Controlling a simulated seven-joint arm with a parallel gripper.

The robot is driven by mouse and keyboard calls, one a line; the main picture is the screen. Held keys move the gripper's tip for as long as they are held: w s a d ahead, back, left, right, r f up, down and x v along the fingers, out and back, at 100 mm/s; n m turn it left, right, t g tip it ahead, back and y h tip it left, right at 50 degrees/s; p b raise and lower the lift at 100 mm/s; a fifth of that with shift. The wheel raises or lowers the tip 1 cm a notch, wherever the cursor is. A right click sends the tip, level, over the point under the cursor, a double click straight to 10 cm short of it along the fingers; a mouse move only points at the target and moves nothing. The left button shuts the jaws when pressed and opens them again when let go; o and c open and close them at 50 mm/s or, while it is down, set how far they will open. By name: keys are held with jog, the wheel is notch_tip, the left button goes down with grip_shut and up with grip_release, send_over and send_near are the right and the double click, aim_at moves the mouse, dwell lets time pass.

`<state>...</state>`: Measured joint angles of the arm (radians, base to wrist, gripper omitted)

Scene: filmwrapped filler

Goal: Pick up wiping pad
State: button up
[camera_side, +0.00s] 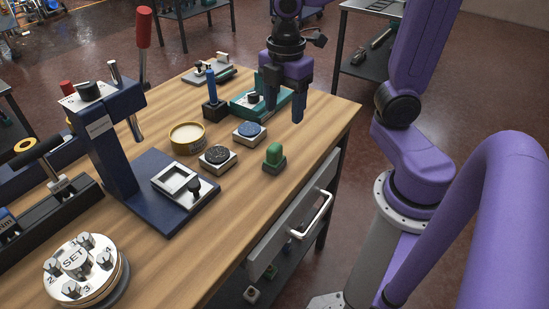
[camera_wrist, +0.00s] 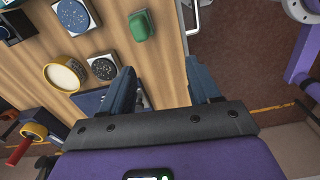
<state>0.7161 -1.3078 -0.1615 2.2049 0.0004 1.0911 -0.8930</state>
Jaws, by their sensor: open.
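A green-topped block on a dark grey base (camera_side: 274,157), which looks most like the wiping pad, stands near the table's right edge. In the wrist view its green top (camera_wrist: 141,26) shows beyond the fingertips, left of the middle of the gap. My gripper (camera_side: 284,107) is open and empty, with its fingers pointing down above the table's back right part. In the wrist view the open fingers (camera_wrist: 160,75) have table and floor between them. The gripper is apart from the block. Nothing hides the block in the side view.
A blue round pad on a square base (camera_side: 250,130), a black pad (camera_side: 217,158) and a yellow tin (camera_side: 187,138) stand left of the block. A teal tray (camera_side: 245,106) lies behind. A navy lever press (camera_side: 115,140) stands left. The table's front right is clear.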

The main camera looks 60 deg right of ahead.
aim_at(274, 146)
jog(key=w+d+r+n, duration=0.1)
jog(key=w+d, duration=0.1)
jog(key=w, duration=0.2)
jog(key=f, duration=1.7)
jog(key=shift+s+f, duration=0.1)
jog(key=shift+s, duration=0.1)
jog(key=shift+n, duration=0.3)
jog(key=c, duration=1)
